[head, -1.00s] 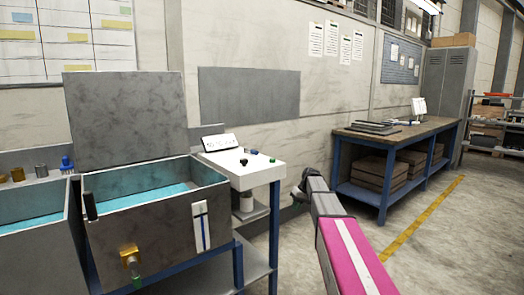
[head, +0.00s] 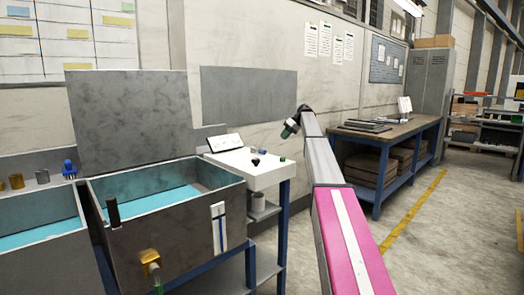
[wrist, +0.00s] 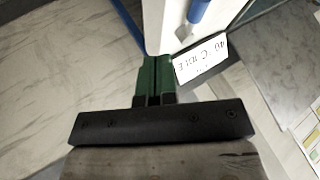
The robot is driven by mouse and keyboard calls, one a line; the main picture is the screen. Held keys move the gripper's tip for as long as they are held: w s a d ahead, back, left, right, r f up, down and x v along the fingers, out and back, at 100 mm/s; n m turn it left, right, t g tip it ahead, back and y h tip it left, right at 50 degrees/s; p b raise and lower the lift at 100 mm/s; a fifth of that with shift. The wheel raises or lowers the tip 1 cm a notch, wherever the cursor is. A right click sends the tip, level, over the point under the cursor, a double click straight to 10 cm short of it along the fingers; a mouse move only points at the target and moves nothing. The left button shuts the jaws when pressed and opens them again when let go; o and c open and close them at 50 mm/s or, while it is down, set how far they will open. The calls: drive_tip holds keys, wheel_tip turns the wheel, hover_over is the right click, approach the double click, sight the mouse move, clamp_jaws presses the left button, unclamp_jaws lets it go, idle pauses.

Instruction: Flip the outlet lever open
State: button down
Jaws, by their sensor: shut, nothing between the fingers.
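The outlet is a brass fitting (head: 149,260) low on the front of the nearer grey tank (head: 130,236). A small green piece (head: 158,287), likely its lever, hangs below it at the picture's bottom edge; its exact position is hard to tell. My gripper (head: 288,130) is raised in front of the wall, up and right of the tank and well apart from the outlet. In the wrist view its green fingers (wrist: 154,82) are together and empty. The outlet is not seen in the wrist view.
A white control stand (head: 250,168) with knobs and a display (head: 225,143) stands right of the tank. A second tank (head: 38,232) is at the left. A workbench (head: 400,145) stands at the back right. Open floor (head: 450,240) lies at the right.

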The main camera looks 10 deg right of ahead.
sight(259, 151)
drive_tip(key=shift+a+f, duration=0.1)
drive_tip(key=a+f, duration=0.2)
drive_tip(key=a, duration=0.1)
drive_tip(key=s+a+f, duration=0.1)
drive_tip(key=a+f, duration=0.1)
drive_tip(key=a, duration=0.1)
drive_tip(key=a+f, duration=0.3)
drive_tip(key=shift+s, duration=0.4)
drive_tip(key=shift+s+a+r, duration=0.1)
drive_tip(key=shift+a+r, duration=0.05)
drive_tip(key=shift+a, duration=0.05)
drive_tip(key=shift+s, duration=0.15)
